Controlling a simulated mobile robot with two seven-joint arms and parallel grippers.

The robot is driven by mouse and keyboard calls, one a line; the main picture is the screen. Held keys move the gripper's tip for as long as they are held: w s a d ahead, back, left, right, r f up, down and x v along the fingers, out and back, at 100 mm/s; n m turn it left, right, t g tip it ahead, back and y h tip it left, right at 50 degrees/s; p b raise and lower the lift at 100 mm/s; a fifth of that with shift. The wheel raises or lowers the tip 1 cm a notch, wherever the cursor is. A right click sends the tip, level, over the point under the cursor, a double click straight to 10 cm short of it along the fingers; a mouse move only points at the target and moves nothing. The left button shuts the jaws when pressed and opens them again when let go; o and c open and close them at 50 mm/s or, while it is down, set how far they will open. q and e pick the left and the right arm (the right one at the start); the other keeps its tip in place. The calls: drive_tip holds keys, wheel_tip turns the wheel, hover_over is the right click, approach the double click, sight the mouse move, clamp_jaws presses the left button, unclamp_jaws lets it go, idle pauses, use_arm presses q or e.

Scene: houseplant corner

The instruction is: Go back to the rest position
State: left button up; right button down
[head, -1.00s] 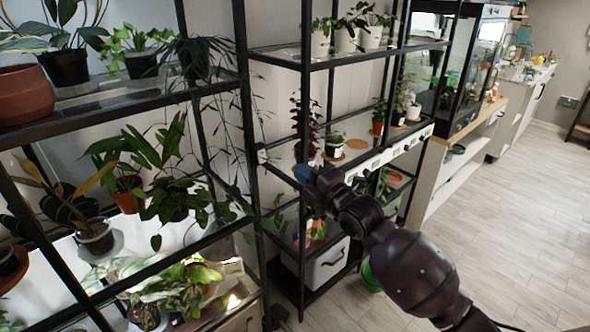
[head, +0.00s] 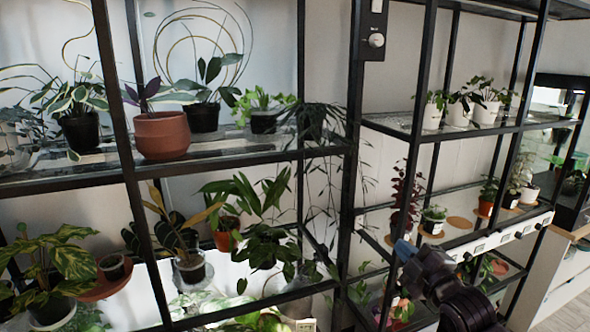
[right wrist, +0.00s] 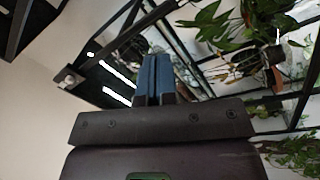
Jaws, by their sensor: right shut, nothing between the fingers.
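My right gripper (head: 405,250) shows at the lower right of the head view, in front of the right-hand shelf unit, with its dark arm below it. In the right wrist view its blue fingers (right wrist: 155,78) are pressed together with nothing between them. It appears apart from the plants, though its exact distance from the shelf is hard to tell. My left gripper is in neither view.
Black-framed shelves with potted plants fill the head view. A terracotta pot (head: 161,135) stands on the left upper shelf. White pots (head: 486,113) stand on the right upper shelf. A small pot (head: 433,226) is close to my right gripper. Little floor shows.

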drive_tip(key=s+d+f+m+g+h, duration=0.2)
drive_tip(key=s+f+m, duration=0.5)
drive_tip(key=s+f, duration=0.7)
drive_tip(key=s+d+f+m+g+h, duration=0.1)
drive_tip(key=s+f+m+g+h, duration=0.3)
drive_tip(key=s+f+m, duration=0.4)
drive_tip(key=s+f, duration=0.6)
drive_tip(key=f, duration=0.2)
drive_tip(key=shift+s+d+f+m, duration=0.3)
drive_tip(key=shift+s+d+f, duration=0.05)
drive_tip(key=shift+d, duration=0.05)
